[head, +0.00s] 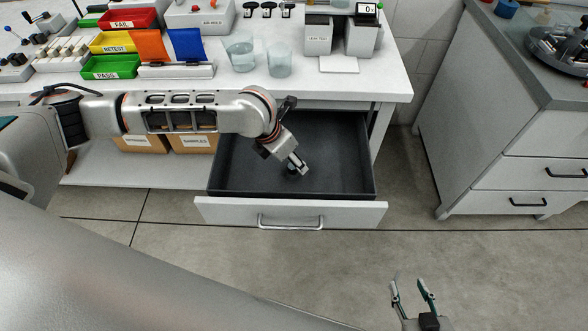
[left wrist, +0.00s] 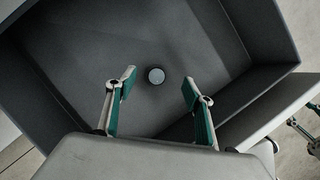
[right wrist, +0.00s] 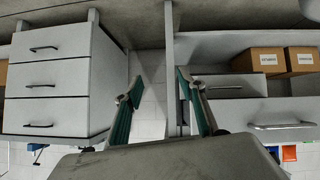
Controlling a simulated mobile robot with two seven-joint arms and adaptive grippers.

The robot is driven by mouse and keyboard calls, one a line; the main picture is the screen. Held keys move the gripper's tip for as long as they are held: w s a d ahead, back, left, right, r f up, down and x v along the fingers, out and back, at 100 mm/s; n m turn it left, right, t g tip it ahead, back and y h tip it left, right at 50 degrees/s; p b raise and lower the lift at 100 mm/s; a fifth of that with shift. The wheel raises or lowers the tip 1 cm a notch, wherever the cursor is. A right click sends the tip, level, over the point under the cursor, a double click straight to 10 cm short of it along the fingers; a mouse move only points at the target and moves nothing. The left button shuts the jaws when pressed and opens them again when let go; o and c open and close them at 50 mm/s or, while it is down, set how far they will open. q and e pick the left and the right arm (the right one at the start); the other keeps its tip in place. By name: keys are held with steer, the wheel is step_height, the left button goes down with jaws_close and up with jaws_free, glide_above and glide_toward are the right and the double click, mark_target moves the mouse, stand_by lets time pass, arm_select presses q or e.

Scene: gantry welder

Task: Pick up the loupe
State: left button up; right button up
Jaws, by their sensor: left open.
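The loupe (left wrist: 156,76) shows in the left wrist view as a small round disc with a pale face and dark rim. It lies on the dark floor of the open drawer (head: 345,160). My left gripper (head: 299,166) reaches down into the drawer. In the left wrist view its fingers (left wrist: 158,84) are spread, with the loupe framed between the tips and apart from both. In the head view the gripper largely covers that spot. My right gripper (head: 409,281) is open and empty above the floor, right of the drawer; its spread fingers also show in the right wrist view (right wrist: 157,88).
The drawer front (head: 340,215) with its handle faces me, and the drawer walls surround my left gripper. Above is a white bench (head: 385,85) with coloured trays, flags, beakers and boxes. A grey cabinet (head: 480,150) stands right. The floor between is clear.

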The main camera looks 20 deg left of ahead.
mark_target(292, 166)
arm_select(q)
steer(key=f, duration=0.1)
steer(key=f+b, duration=0.1)
steer(key=f, duration=0.3)
steer(key=shift+w+f+b, duration=0.15)
steer(key=shift+w+b, duration=0.15)
steer(key=shift+w, duration=0.05)
steer(key=shift+w+d+f, duration=0.1)
steer(key=shift+w+f, duration=0.1)
steer(key=shift+f, duration=0.05)
steer(key=shift+r, duration=0.1)
steer(key=c, duration=1.2)
